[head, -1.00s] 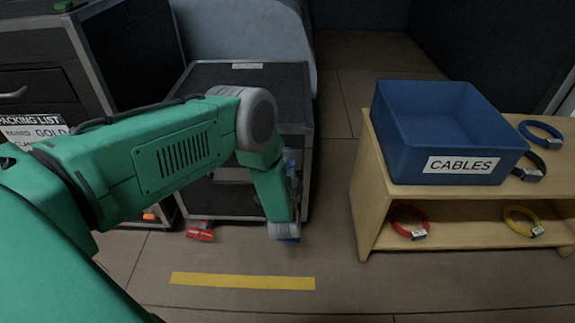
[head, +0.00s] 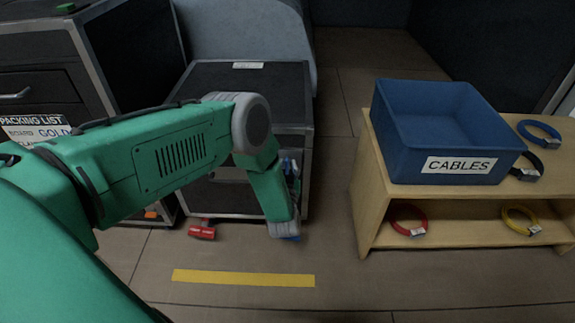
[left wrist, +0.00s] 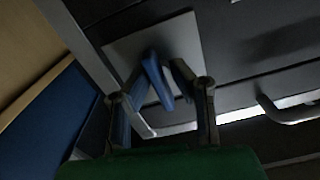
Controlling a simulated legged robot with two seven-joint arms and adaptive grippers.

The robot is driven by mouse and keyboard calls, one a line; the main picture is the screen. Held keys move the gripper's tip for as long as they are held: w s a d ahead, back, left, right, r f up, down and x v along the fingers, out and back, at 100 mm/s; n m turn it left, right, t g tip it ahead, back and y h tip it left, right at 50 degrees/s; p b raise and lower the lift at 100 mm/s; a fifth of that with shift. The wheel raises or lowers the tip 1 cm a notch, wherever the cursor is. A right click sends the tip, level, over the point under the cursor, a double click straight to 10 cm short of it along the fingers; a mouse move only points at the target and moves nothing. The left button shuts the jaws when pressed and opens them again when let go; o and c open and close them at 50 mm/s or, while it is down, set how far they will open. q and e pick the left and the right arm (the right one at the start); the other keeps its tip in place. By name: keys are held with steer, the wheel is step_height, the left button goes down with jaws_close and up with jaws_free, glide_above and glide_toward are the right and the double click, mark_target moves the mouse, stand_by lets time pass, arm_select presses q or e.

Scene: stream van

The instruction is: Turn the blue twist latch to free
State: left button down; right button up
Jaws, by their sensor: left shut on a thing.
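The blue twist latch (left wrist: 156,74) shows in the left wrist view, in front of a pale plate (left wrist: 185,45) on the dark face of a case. My left gripper (left wrist: 162,85) is shut on the latch, with a finger on each side of it. In the head view my left gripper (head: 291,180) is mostly hidden behind my green forearm, at the right front edge of the low dark case (head: 245,88). Only small blue and grey parts show there. The latch's exact angle is hard to read. My right gripper is in no view.
A wooden bench (head: 365,185) on the right holds a blue CABLES bin (head: 400,150) and several coiled cables. A red object (head: 202,231) lies by the case's foot. A yellow strip (head: 243,278) marks the floor. A taller dark case (head: 125,50) stands at left.

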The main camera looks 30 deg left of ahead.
arm_select(q)
steer(key=shift+s+f+n, duration=0.1)
steer(key=shift+f+n, duration=0.15)
steer(key=shift+n, duration=0.45)
steer(key=c, duration=1.6)
jaws_free()
steer(key=shift+r, duration=0.1)
steer(key=v, duration=1.2)
